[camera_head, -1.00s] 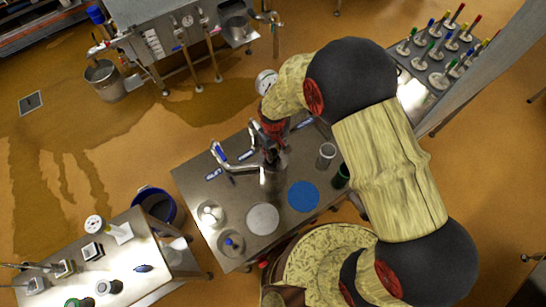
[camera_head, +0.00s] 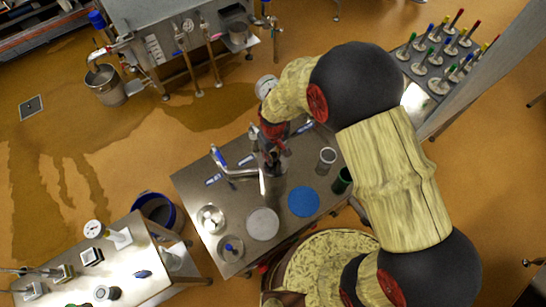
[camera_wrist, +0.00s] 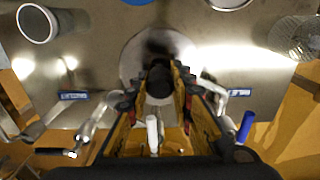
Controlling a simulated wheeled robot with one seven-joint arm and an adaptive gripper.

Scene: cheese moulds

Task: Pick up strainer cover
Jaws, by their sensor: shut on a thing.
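In the wrist view my gripper (camera_wrist: 159,98) is shut around a dark knob (camera_wrist: 159,82). A round grey metal disc (camera_wrist: 130,62), which looks like the strainer cover, shows just beyond the fingers, below the knob. The fingers hide part of it, so I cannot tell its height above the table.
On the steel table (camera_head: 190,183) lie a blue disc (camera_head: 303,201), a pale disc (camera_head: 262,223) and knobbed round lids (camera_head: 211,218). A grey cup (camera_head: 326,160) and a green cup (camera_head: 342,180) stand to the right.

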